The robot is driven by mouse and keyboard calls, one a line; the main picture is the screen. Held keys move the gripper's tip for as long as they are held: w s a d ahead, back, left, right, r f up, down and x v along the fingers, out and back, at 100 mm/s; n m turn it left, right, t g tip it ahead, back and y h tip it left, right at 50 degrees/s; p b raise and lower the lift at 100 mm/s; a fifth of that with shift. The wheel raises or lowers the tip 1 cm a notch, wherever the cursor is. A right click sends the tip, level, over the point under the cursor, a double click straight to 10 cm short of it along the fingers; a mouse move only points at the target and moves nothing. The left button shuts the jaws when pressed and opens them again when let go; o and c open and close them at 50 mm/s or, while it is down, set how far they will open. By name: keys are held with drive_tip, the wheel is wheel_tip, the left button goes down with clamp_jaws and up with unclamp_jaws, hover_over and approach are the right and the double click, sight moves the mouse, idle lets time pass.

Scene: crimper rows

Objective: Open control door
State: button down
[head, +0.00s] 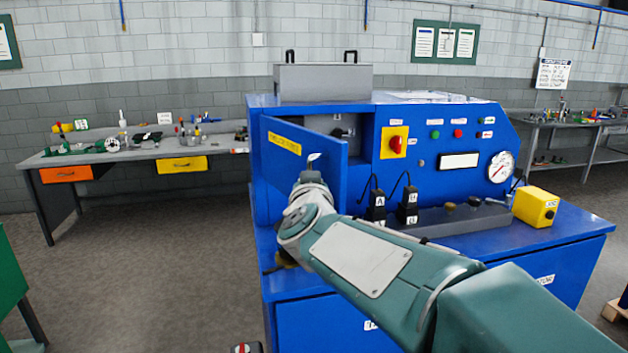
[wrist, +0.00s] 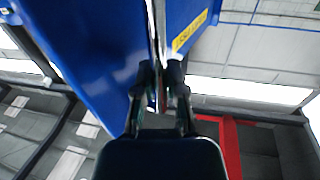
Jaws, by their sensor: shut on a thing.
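The blue control door (head: 325,170) stands ajar on the left of the blue machine's face. It has a yellow label (head: 284,142), which also shows in the wrist view (wrist: 190,31). A dark recess (head: 343,130) shows behind the door's upper edge. In the wrist view my gripper (wrist: 160,88) is closed on a thin part at the door, between two blue surfaces; whether this is the door's edge or a handle is hard to tell. In the head view my wrist is in front of the door and the fingers are hidden.
The blue machine (head: 585,225) carries a red rotary switch (head: 396,143), a gauge (head: 500,167) and a yellow box (head: 536,206) to the right of the door. A grey box (head: 322,82) sits on top. A workbench (head: 110,155) stands at left, with open floor before it.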

drive_tip(key=s+a+m+g+h, duration=0.1)
drive_tip(key=s+a+m+h, duration=0.1)
drive_tip(key=a, duration=0.5)
drive_tip(key=s+a+m+g+h, duration=0.1)
drive_tip(key=a+m+h, duration=0.3)
drive_tip(key=a+h, duration=0.3)
drive_tip(key=shift+s+a, duration=0.4)
drive_tip(key=shift+a, duration=0.25)
drive_tip(key=shift+a+f, duration=0.1)
drive_tip(key=shift+f, duration=0.05)
drive_tip(key=shift+s+a+f, duration=0.1)
drive_tip(key=shift+a, duration=0.35)
drive_tip(key=c, duration=0.7)
unclamp_jaws()
drive_tip(key=shift+s, duration=0.1)
drive_tip(key=shift+d, duration=0.15)
